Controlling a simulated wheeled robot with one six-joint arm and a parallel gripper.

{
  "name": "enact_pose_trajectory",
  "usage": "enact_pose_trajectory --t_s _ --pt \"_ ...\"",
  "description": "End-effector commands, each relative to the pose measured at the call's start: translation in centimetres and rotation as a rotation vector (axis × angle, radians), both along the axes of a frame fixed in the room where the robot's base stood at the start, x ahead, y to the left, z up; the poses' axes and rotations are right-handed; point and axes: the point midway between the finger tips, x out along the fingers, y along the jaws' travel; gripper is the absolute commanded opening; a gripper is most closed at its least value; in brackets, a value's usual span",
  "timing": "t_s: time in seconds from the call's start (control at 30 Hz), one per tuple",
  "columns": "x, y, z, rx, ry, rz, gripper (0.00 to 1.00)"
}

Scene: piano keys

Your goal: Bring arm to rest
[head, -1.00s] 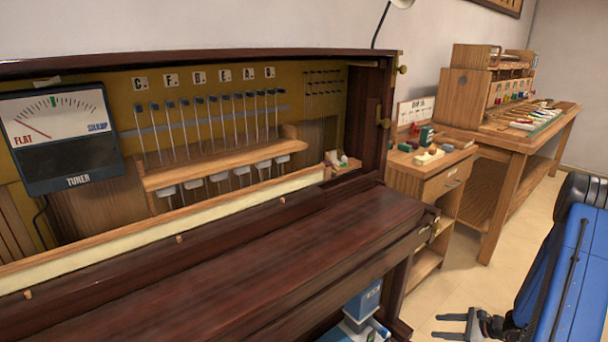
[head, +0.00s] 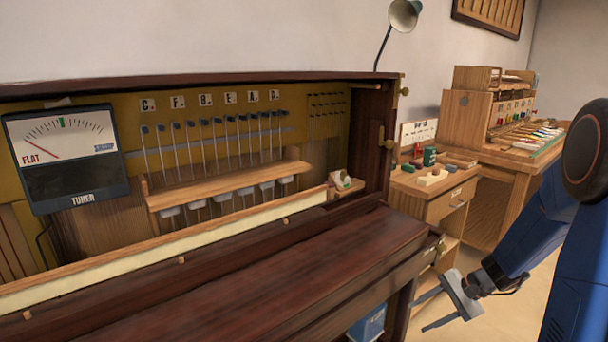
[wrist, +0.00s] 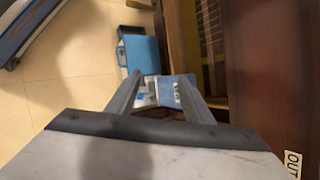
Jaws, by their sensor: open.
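My gripper (head: 432,308) is at the lower right of the head view, beside the right end of the dark wooden piano (head: 260,290). Its two fingers are spread apart and nothing shows between them. My blue arm (head: 535,225) is bent above and behind it on the right. In the wrist view the two fingers (wrist: 163,95) point away from the camera, with blue and white items (wrist: 165,90) beyond them at floor level. The piano's dark side fills the right of the wrist view.
A tuner meter (head: 68,155) hangs at the piano's left. A small wooden cabinet (head: 438,195) with small items and a workbench (head: 510,155) stand behind on the right. A lamp (head: 403,15) rises behind the piano. A blue box (head: 368,325) sits low by the piano. Tan floor (wrist: 75,85) is clear.

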Motion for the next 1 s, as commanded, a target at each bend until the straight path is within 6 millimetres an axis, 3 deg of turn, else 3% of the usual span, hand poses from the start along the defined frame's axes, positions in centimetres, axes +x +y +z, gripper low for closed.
enact_pose_trajectory --t_s 0.1,0.5,1.0 --pt "-1.7 1.7 2.5 -0.059 -0.038 0.086 0.47" --pt "-8.2 5.5 8.8 -0.268 -0.156 0.350 0.47" --pt "-16.8 7.5 14.4 -0.555 -0.318 0.630 0.47"
